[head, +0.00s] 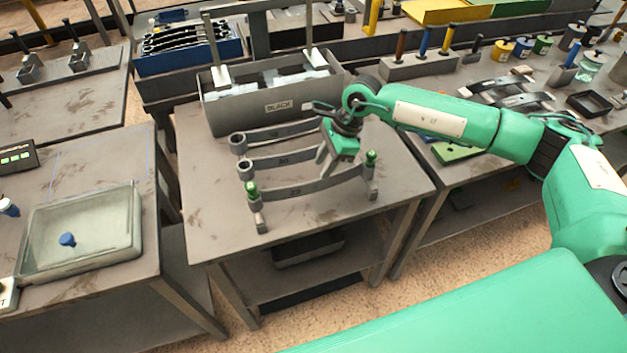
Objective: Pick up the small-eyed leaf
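Three grey curved leaves lie one behind another on the middle table: a rear leaf (283,133), a middle leaf (283,160) and a front leaf (300,190). The rear and middle leaves show round eyes at their left ends. The front leaf has green-topped pieces at both ends, on short grey posts. I cannot tell surely which eye is smallest. My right gripper (326,166) points down over the right part of the middle leaf, hiding some of it. Whether its fingers touch or grip the leaf is unclear. My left gripper is not in view.
A grey bin (272,117) marked BLACK stands behind the leaves. A shallow tray (110,245) with a blue knob-like piece (67,240) is on the left table. A blue crate (190,60) is behind. The middle table's front left is clear.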

